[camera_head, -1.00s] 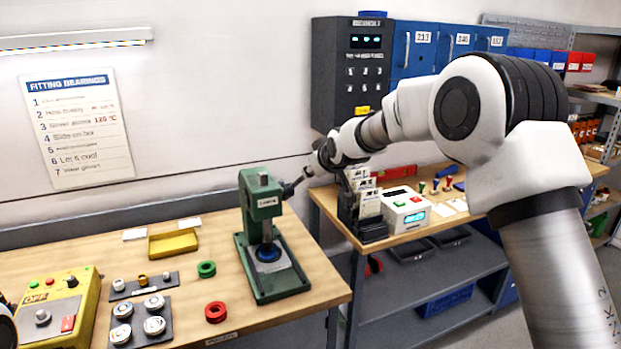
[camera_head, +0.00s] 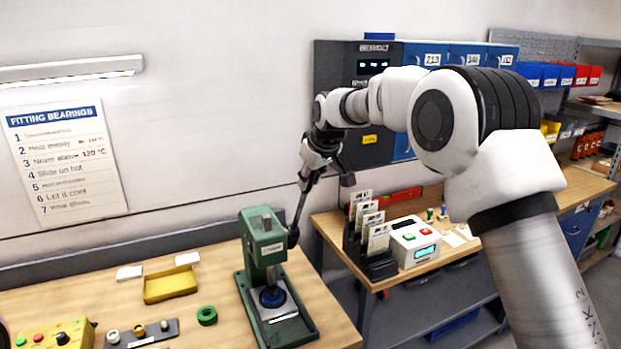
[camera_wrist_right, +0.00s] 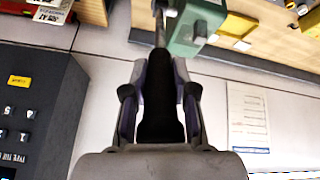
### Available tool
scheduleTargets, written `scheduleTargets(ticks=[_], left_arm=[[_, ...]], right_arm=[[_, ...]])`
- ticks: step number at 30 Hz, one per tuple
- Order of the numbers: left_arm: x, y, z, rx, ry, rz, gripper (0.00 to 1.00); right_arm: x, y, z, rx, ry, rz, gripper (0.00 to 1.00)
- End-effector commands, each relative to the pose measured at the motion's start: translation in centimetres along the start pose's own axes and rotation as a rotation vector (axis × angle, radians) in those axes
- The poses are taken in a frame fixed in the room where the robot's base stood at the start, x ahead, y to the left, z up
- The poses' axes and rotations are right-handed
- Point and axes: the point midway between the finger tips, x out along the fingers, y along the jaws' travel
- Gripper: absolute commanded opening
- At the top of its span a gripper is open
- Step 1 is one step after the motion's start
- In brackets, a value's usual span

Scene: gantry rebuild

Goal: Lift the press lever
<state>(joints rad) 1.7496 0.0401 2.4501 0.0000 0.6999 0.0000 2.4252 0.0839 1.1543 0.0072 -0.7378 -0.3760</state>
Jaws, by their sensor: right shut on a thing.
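The green press (camera_head: 264,240) stands upright on the wooden workbench. It has a blue round piece (camera_head: 272,297) under its ram. Its lever (camera_head: 299,208) rises steeply from the right side of the press head. My right gripper (camera_head: 308,174) is at the upper end of the lever. In the right wrist view, the fingers (camera_wrist_right: 160,98) are closed around the lever's black grip (camera_wrist_right: 160,120), and the lever's metal rod (camera_wrist_right: 160,28) runs to the green press head (camera_wrist_right: 195,28).
A yellow tray (camera_head: 170,285), a green ring (camera_head: 207,316) and a yellow control box (camera_head: 62,338) lie on the bench. A second bench to the right bears a card rack (camera_head: 379,266) and a white device (camera_head: 414,243). A dark wall cabinet (camera_head: 330,75) stands behind my right arm.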

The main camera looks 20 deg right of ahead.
Motion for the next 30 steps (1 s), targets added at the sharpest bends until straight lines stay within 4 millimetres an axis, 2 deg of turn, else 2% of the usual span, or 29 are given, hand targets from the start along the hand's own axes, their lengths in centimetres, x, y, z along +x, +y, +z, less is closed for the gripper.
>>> scheduleTargets(ticks=[13, 14, 15, 16, 25, 30], left_arm=[[0.0, 0.0, 0.0, 0.000, 0.000, 0.000, 0.00], [-0.1, 0.0, 0.0, 0.000, 0.000, 0.000, 0.00], [-0.1, 0.0, 0.0, 0.000, 0.000, 0.000, 0.00], [-0.1, 0.0, 0.0, 0.000, 0.000, 0.000, 0.00], [-0.1, 0.0, 0.0, 0.000, 0.001, 0.000, 0.00], [-0.1, 0.0, 0.0, 0.000, 0.001, 0.000, 0.00]], right_arm=[[-0.1, 0.1, -0.3, 0.000, -0.009, -0.001, 0.00], [-0.1, 0.1, -0.3, 0.000, -0.009, -0.001, 0.30], [-0.1, 0.1, -0.3, 0.000, -0.009, -0.001, 0.45], [-0.1, 0.1, -0.3, 0.000, -0.009, -0.001, 0.52], [-0.2, 0.1, -0.2, 0.000, -0.010, -0.002, 0.52], [-2.3, 0.1, -0.3, 0.000, -0.008, -0.002, 0.52]])
